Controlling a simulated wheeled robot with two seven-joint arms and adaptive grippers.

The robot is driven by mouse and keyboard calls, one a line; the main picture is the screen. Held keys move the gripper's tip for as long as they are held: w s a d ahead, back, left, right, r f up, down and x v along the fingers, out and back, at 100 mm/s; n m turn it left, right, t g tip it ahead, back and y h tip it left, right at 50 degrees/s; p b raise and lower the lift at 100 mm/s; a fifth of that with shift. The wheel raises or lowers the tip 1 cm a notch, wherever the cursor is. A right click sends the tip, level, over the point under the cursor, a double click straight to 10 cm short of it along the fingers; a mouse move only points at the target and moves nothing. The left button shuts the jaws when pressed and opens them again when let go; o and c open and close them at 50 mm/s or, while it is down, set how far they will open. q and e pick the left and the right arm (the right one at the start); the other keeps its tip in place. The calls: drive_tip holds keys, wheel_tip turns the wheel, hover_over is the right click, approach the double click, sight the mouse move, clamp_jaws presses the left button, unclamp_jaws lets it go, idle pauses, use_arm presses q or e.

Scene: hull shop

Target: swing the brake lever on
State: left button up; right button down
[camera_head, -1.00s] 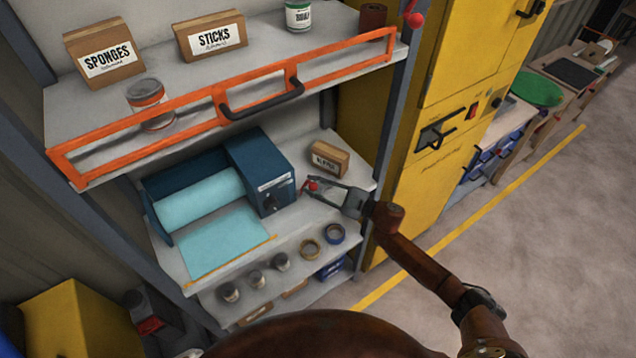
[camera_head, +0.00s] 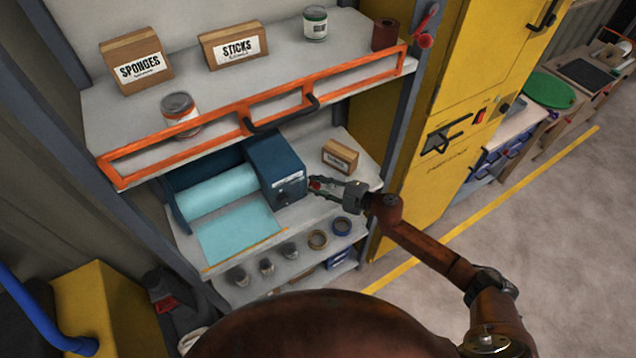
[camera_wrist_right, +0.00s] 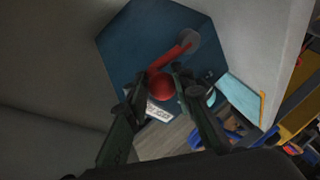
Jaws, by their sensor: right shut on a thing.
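The brake lever is a red arm with a round red knob (camera_wrist_right: 159,87), on the end face of the dark blue roll housing (camera_wrist_right: 125,50). In the head view the housing (camera_head: 272,165) stands on the middle shelf, with a light blue roll (camera_head: 215,192) beside it. My right gripper (camera_head: 320,187) reaches in from the right and is shut on the knob, which its fingers partly hide. In the right wrist view the two dark fingers (camera_wrist_right: 160,88) sit on either side of the knob, and the red arm runs from it up to a grey pivot (camera_wrist_right: 189,40). My left gripper is not in view.
An orange rail (camera_head: 255,115) with a dark handle edges the shelf above. A small cardboard box (camera_head: 340,156) stands right of the housing. Tape rolls and small jars line the shelf below. A yellow cabinet (camera_head: 440,160) stands to the right, with open floor in front.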

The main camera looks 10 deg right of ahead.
drive_tip(key=shift+s+a+f, duration=0.1)
drive_tip(key=shift+s+f, duration=0.15)
drive_tip(key=shift+f, duration=0.1)
drive_tip(key=c, duration=1.9)
unclamp_jaws()
drive_tip(key=shift+c, duration=0.2)
drive_tip(key=shift+o, duration=1.1)
drive_tip(key=shift+w+r, duration=0.1)
drive_tip(key=shift+r, duration=0.05)
drive_tip(key=v, duration=1.2)
drive_tip(key=shift+a+r, duration=0.1)
